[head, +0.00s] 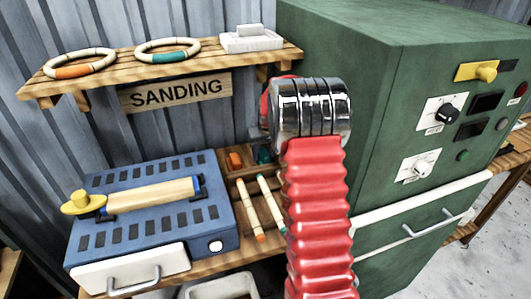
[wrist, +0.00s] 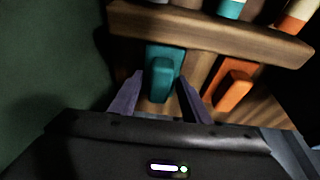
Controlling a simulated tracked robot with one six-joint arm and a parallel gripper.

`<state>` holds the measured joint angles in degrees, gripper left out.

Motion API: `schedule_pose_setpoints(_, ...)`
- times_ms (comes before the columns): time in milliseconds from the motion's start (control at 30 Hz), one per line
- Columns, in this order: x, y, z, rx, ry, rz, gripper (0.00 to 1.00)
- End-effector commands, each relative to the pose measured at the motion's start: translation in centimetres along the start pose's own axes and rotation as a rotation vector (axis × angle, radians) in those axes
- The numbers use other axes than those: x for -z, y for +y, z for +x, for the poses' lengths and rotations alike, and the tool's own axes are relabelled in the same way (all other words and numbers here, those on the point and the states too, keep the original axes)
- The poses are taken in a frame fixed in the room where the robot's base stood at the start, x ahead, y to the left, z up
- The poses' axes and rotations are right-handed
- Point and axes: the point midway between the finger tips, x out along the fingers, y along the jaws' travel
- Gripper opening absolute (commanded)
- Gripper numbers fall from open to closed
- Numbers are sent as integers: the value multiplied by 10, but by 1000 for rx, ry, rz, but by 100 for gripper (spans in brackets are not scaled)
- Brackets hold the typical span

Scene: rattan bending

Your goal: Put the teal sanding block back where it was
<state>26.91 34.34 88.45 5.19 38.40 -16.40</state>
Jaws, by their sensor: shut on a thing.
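The teal sanding block (wrist: 158,62) is between the two purple fingers of my gripper (wrist: 160,98) in the wrist view, and the fingers are shut on it. It is at the wooden tray, left of the orange block in that view. In the head view only a little teal (head: 263,155) shows beside my red arm, which hides most of the block and the gripper. The wooden tray (wrist: 215,33) has a raised rail just beyond the block. I cannot tell whether the block touches the tray floor.
An orange block (wrist: 235,85) lies beside the teal one. Pale rods (head: 250,208) with coloured ends lie in the tray. A blue machine (head: 150,228) stands left, and a green cabinet (head: 350,150) stands close on the right. A shelf (head: 190,68) with two rings hangs above.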

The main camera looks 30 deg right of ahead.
Motion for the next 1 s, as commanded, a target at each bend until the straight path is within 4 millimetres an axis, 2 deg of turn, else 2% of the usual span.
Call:
schedule_pose_setpoints(167,0,0,1,0,0,0,7)
schedule_pose_setpoints(200,0,0,2,0,0,0,44)
schedule_pose_setpoints(467,0,0,1,0,0,0,62)
schedule_pose_setpoints(767,0,0,-1,0,1,0,62)
schedule_pose_setpoints(1000,1,0,-21,0,2,0,62)
